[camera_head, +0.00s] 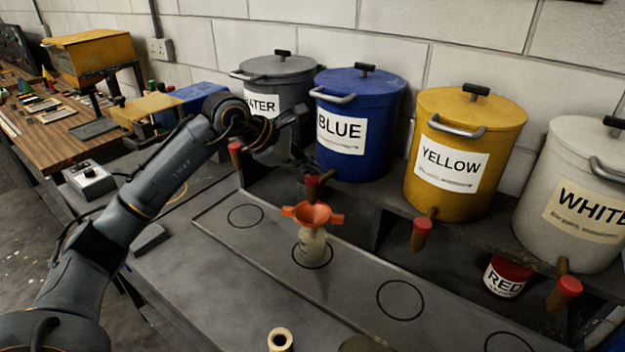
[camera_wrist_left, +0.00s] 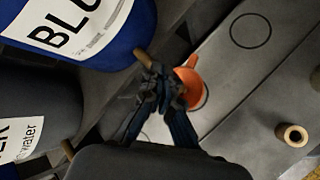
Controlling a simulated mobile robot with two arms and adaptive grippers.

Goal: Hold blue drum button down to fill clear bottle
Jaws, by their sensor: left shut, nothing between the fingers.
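The blue drum (camera_head: 358,122) stands on the raised shelf, its label reading BLUE; it also shows in the wrist view (camera_wrist_left: 118,40). Its wooden tap with a red button (camera_head: 312,181) sticks out at its lower front. The clear bottle (camera_head: 312,246) stands upright in a black circle below this tap, with an orange funnel (camera_head: 313,215) in its mouth. My left gripper (camera_head: 303,163) is shut and empty, fingertips pointing down close to the button. In the wrist view its fingers (camera_wrist_left: 162,82) cover the button, so I cannot tell whether they touch it. The funnel (camera_wrist_left: 187,85) is partly hidden there.
A grey water drum (camera_head: 278,92) stands left of the blue one, a yellow drum (camera_head: 465,150) and white drum (camera_head: 570,195) right. Their taps stick out over the bench. A tan ring (camera_head: 280,340) stands in front. Other circles on the tray are empty.

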